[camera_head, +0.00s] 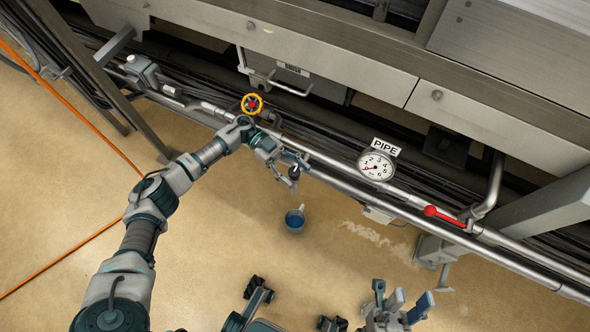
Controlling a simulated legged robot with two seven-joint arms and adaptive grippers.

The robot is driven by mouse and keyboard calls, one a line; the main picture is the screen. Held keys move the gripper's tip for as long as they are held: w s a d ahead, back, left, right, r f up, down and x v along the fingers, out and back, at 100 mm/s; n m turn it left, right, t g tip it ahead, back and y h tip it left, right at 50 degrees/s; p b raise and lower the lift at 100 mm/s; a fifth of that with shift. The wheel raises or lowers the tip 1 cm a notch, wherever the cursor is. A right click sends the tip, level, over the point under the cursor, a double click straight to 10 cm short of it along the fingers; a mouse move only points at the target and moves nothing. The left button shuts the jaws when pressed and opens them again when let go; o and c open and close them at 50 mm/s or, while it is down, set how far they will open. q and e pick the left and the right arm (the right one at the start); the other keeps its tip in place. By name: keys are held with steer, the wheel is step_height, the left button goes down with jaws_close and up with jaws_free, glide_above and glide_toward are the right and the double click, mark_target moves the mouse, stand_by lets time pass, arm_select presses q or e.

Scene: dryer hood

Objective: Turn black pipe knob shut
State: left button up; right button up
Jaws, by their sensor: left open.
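My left gripper (287,165) is open at the pipe, its arm reaching in from the lower left. A small dark fitting (294,173) shows at its fingertips and may be the black knob; the gripper partly hides it, and I cannot tell whether they touch. A pale stream hangs below it, above a blue bucket (295,221) on the floor. The silver pipe (330,163) runs diagonally behind the gripper. My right gripper (398,304) is low in the view, its fingers spread and empty, away from the pipe.
A yellow handwheel with a red centre (252,104) is just above the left wrist. A round gauge (376,166) under a PIPE sign (385,147) and a red lever (445,216) lie further right. Metal housing (460,110) overhangs behind. The floor (230,240) in front is mostly clear.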

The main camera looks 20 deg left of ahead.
mark_target(295, 171)
arm_select(q)
steer(key=shift+r, duration=0.15)
step_height(295, 171, up, 9)
steer(key=shift+f, duration=0.2)
steer(key=shift+w+r, duration=0.1)
steer(key=shift+r, duration=0.4)
